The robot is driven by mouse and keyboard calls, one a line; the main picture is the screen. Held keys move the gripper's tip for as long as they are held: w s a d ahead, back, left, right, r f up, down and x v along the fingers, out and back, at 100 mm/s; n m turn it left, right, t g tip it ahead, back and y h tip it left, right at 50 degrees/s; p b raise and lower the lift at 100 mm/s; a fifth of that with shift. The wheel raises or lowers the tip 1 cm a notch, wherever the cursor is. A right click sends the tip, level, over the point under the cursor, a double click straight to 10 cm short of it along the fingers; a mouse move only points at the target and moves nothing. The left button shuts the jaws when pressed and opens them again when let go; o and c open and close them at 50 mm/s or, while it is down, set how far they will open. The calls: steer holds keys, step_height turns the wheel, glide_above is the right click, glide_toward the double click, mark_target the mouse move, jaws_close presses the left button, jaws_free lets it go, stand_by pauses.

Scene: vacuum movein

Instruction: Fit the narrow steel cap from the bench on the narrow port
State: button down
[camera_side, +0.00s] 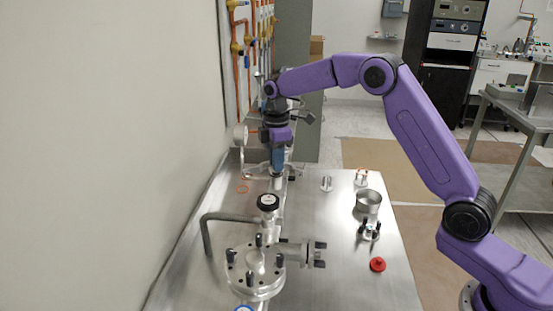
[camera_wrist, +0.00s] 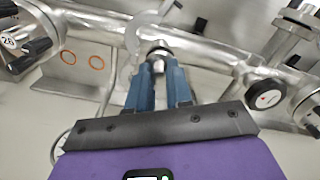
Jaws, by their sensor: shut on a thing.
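My gripper (camera_side: 278,166) is at the back left of the bench, pointing down over the steel pipework. In the wrist view its blue fingers (camera_wrist: 158,84) are shut on a small steel piece (camera_wrist: 158,66), which looks like the narrow steel cap. Most of the piece is hidden between the fingers. A steel pipe (camera_wrist: 205,50) runs just beyond the fingertips. The narrow port cannot be made out clearly; the held piece and fingers cover that spot. Whether the piece touches the pipework cannot be told.
A black-knobbed valve (camera_side: 268,201) and a bolted flange chamber (camera_side: 255,272) stand in front of my gripper. A steel ring (camera_side: 368,201), a clamp (camera_side: 369,231) and a red cap (camera_side: 377,264) sit on the bench at right. The bench's middle is clear. A wall borders the left.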

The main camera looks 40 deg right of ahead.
steer(key=shift+f, duration=0.5)
stand_by(0.5)
steer(key=c, duration=0.9)
jaws_free()
steer(key=shift+c, duration=0.2)
step_height(320, 180, up, 18)
steer(key=shift+f, duration=0.25)
